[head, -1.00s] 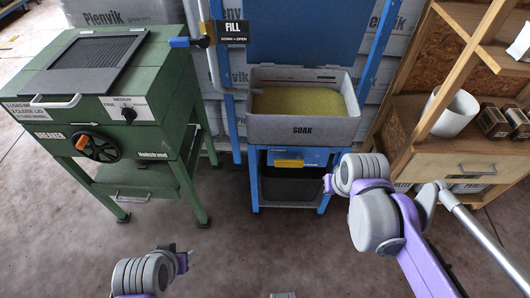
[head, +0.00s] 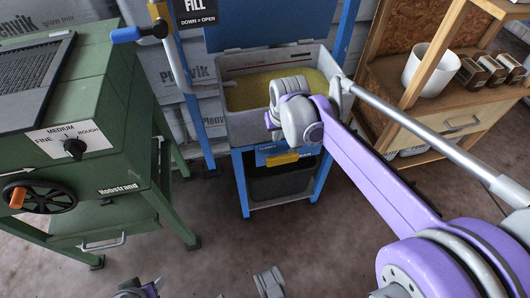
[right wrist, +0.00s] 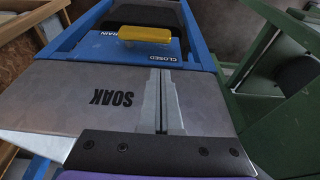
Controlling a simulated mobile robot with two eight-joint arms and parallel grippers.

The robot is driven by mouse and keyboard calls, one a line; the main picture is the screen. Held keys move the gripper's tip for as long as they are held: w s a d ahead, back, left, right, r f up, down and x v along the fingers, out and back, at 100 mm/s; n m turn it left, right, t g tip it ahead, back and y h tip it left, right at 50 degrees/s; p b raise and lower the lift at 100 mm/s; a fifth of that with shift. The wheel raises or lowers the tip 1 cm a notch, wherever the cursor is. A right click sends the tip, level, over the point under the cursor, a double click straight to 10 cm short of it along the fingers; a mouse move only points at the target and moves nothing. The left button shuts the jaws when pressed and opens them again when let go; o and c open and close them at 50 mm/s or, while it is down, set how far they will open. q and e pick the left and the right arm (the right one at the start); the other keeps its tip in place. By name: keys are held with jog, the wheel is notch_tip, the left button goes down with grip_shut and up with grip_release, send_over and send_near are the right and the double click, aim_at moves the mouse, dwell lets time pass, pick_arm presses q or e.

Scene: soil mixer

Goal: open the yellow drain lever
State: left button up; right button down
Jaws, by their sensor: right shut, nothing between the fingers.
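The yellow drain lever (head: 283,158) is on a blue panel under the front of the grey soak bin (head: 245,97). In the right wrist view the lever (right wrist: 145,35) shows beside the words DRAIN and CLOSED, past the edge of the SOAK face. My right gripper (head: 271,122) is in front of the bin, above the lever. In the right wrist view its fingers (right wrist: 162,72) are together, empty, pointing toward the lever with a gap between. My left gripper (head: 150,286) shows only partly at the bottom edge; its jaws are unclear.
The green breaker machine (head: 95,95) stands at left. A blue fill lever (head: 126,34) juts out above. A black bin (head: 283,181) is under the panel. A wooden shelf (head: 440,125) with a white pot (head: 428,69) is at right. The floor in front is clear.

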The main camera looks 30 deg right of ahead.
aim_at(273, 158)
jog(key=shift+s+d, duration=0.1)
jog(key=shift+s, duration=0.05)
jog(key=b+x, duration=0.1)
jog(key=x, duration=0.3)
jog(key=b+x, duration=0.2)
jog(key=x, duration=0.2)
jog(key=b+x, duration=0.1)
jog(key=x, duration=0.4)
jog(key=shift+s, duration=0.35)
jog(key=shift+f+b, duration=0.3)
jog(key=shift+f, duration=0.2)
jog(key=shift+f, duration=0.1)
